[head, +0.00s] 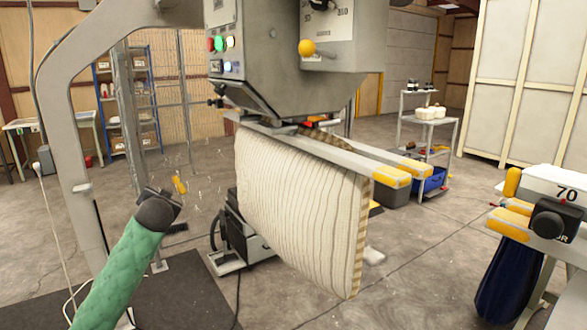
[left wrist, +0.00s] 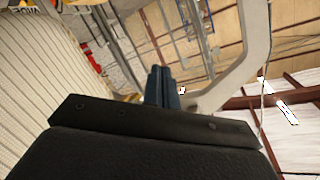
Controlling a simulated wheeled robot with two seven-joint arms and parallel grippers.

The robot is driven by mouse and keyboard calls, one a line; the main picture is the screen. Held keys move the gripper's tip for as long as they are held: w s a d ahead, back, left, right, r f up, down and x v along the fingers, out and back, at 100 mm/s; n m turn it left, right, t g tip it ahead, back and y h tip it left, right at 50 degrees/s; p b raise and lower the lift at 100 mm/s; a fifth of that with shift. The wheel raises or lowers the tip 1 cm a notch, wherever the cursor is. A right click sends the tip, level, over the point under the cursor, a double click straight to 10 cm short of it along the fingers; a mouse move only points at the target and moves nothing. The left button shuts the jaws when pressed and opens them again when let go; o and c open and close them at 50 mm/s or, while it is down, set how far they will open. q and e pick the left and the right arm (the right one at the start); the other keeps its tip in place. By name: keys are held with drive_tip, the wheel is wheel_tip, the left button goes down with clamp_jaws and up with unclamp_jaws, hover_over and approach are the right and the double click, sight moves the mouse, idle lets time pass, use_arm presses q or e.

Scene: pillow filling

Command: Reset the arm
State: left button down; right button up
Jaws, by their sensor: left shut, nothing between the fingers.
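My left arm, in a green sleeve, comes in from the lower left of the head view. Its dark left gripper (head: 162,196) is left of the filling machine and its pillow, apart from both. In the left wrist view the fingers of my left gripper (left wrist: 161,72) are together, with nothing between them. A cream striped pillow cover (head: 295,205) hangs from the clamp bars (head: 350,160) under the machine. The pillow cover also shows at the left of the left wrist view (left wrist: 40,80). My right gripper is in neither view.
The grey filling machine (head: 270,60) has coloured buttons and a yellow knob. Its curved grey frame (head: 60,105) stands close to my left arm. A second station (head: 555,185) marked 70 stands at the right. A shelf cart (head: 425,135) is behind. Concrete floor is open between them.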

use_arm(q)
drive_tip(key=s+d+f+g+h, duration=0.2)
drive_tip(key=s+d+f, duration=0.35)
drive_tip(key=f, duration=0.85)
drive_tip(key=s+d+f+g+h, duration=0.1)
drive_tip(key=s+d+f+g, duration=0.4)
drive_tip(key=f, duration=0.9)
drive_tip(key=s+d+f+h, duration=0.25)
drive_tip(key=s+f, duration=0.45)
drive_tip(key=f, duration=0.6)
drive_tip(key=s+d+f+g, duration=0.2)
drive_tip(key=s+d+f, duration=0.1)
drive_tip(key=s+f, duration=0.6)
drive_tip(key=s+d+f+n+g, duration=0.1)
drive_tip(key=s+f, duration=0.7)
drive_tip(key=s, duration=1)
drive_tip(key=s+d+f+g, duration=0.3)
drive_tip(key=s+d+f, duration=0.2)
drive_tip(key=s+f, duration=0.4)
drive_tip(key=s, duration=0.4)
drive_tip(key=shift+s+d+f+n+g, duration=0.3)
drive_tip(key=shift+f, duration=0.05)
drive_tip(key=shift+s+h, duration=0.1)
drive_tip(key=shift+h, duration=0.15)
